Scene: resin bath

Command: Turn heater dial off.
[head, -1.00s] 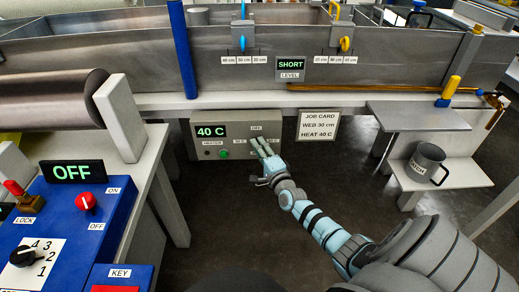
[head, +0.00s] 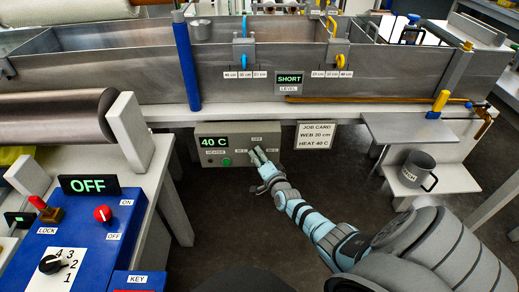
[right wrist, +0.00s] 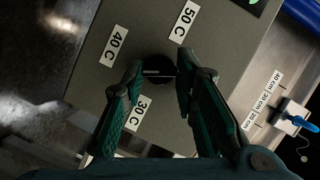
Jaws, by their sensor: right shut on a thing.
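The grey heater box (head: 232,156) hangs below the front of the bath, and its green display (head: 214,142) reads 40 C. The heater dial (right wrist: 158,68) is a dark round knob on the box face in the right wrist view, with 50 C, 40 C and 30 C labels around it. My right gripper (right wrist: 160,76) is shut on the dial, one finger on each side. In the head view my right gripper (head: 257,155) covers the dial, so its pointer cannot be read. An OFF label (head: 257,138) shows above the fingers. My left gripper is not in view.
The job card (head: 315,136) hangs right of the box. A mug (head: 413,172) stands on the low right shelf (head: 455,180). A blue control panel (head: 90,225) is at the left. The floor below the box is clear.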

